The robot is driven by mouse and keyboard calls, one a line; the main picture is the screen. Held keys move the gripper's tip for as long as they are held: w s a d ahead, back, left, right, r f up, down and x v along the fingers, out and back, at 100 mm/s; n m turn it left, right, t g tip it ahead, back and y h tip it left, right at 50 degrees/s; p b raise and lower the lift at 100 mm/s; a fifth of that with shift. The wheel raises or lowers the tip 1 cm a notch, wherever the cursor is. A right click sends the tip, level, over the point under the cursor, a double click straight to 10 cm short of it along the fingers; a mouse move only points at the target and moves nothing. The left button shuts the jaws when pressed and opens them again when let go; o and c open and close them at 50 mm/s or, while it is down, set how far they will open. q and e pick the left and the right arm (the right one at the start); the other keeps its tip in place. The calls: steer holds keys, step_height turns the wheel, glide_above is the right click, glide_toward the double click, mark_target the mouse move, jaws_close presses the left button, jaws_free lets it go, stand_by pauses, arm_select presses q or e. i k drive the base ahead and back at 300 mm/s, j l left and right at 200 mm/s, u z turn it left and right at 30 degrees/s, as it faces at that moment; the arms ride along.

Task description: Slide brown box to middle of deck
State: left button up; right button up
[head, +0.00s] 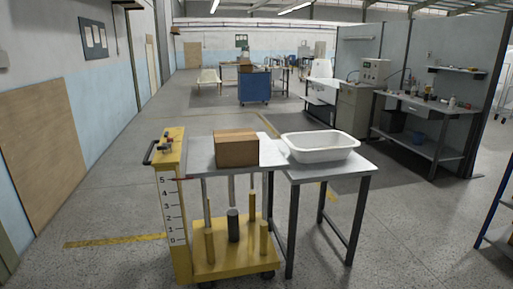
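Neither my left nor my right gripper is in the head view.
A white tub (320,146) stands on a grey table (345,167) that adjoins the deck on the right. The cart has a black handle (149,153) and a numbered scale at its left. Open floor (110,255) lies at the left. A workbench (425,118) stands farther back right.

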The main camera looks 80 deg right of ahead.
mark_target(233, 147)
steer(key=z, duration=2.6)
steer(key=i+l, duration=0.1)
steer(key=i, duration=0.5)
